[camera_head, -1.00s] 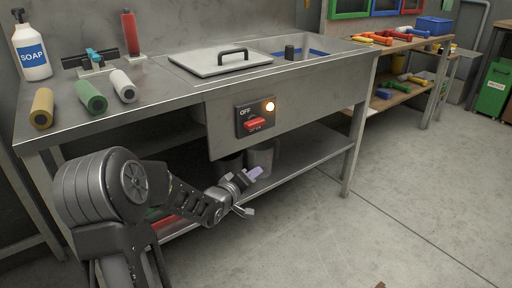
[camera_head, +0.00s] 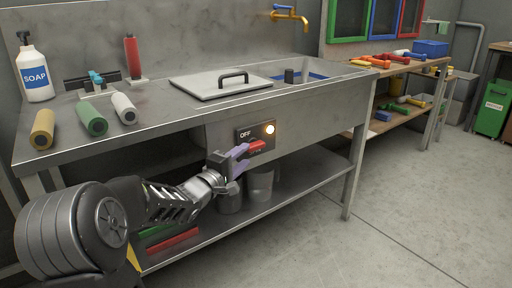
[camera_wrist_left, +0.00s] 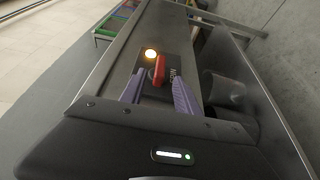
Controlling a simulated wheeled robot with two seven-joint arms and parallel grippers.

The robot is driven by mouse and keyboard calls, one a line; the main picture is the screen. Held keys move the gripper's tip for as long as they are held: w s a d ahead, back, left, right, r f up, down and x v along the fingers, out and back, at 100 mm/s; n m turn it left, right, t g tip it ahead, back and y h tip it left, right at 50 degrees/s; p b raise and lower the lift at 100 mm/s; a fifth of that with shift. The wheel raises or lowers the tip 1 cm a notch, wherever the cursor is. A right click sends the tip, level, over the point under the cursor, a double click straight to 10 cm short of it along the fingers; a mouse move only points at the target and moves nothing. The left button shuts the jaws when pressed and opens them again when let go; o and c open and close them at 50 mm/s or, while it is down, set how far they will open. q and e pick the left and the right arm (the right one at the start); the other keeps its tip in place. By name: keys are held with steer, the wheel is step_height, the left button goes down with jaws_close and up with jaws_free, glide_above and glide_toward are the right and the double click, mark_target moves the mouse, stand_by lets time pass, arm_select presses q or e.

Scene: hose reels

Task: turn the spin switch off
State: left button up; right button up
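The spin switch is a red handle (camera_head: 257,146) on a dark plate (camera_head: 243,135) on the front panel of the steel sink bench. The plate reads OFF at its upper left, and a lamp (camera_head: 269,129) beside it glows warm yellow. In the left wrist view the red handle (camera_wrist_left: 159,70) stands ahead, between the fingertips. My left gripper (camera_head: 240,157) is open, its pale purple fingers reaching to the switch from the left. In the left wrist view the fingers (camera_wrist_left: 156,84) are spread on either side of the handle; whether they touch it I cannot tell. My right gripper is not in view.
The bench top (camera_head: 190,112) holds a soap bottle (camera_head: 35,73), coloured rolls and a lidded basin (camera_head: 220,86). Metal cans (camera_head: 260,186) stand on the lower shelf below the switch. The floor (camera_head: 410,210) to the right is clear.

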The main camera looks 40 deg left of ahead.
mark_target(255, 144)
arm_select(q)
steer(key=w+b, duration=0.1)
steer(key=w, duration=0.3)
steer(key=w+b, duration=0.1)
steer(key=w, duration=0.2)
steer(key=shift+a+f+b, duration=0.15)
steer(key=shift+a+b, duration=0.15)
steer(key=shift+w+a, duration=0.1)
steer(key=shift+w, duration=0.3)
steer(key=c, duration=0.8)
jaws_close()
steer(key=shift+a, duration=0.1)
